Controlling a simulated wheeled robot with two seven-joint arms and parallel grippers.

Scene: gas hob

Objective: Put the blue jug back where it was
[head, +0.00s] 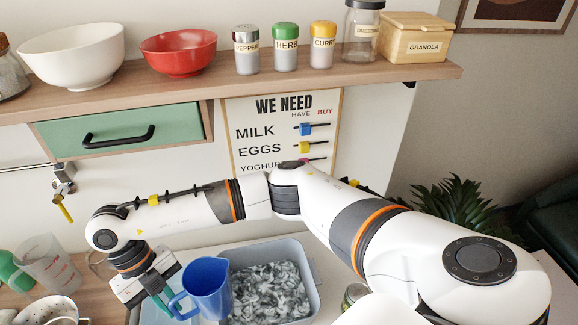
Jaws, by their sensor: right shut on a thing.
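The blue jug (208,290) is at the lower middle of the head view, upright or nearly so. My right gripper (166,304) reaches in from the right and is shut on the jug's handle, at the jug's left side. The jug overlaps the left part of a grey tub (316,290) in the picture. I cannot tell whether its bottom, near the frame's lower edge, touches anything. My left gripper is not in view.
The tub holds grey-white, foamy-looking contents. A clear measuring jug (50,265), a green item (8,270) and a colander (45,312) stand at left. Above, a shelf (230,84) carries bowls and jars, with a green drawer (120,131) beneath. A jar (354,295) is right of the tub.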

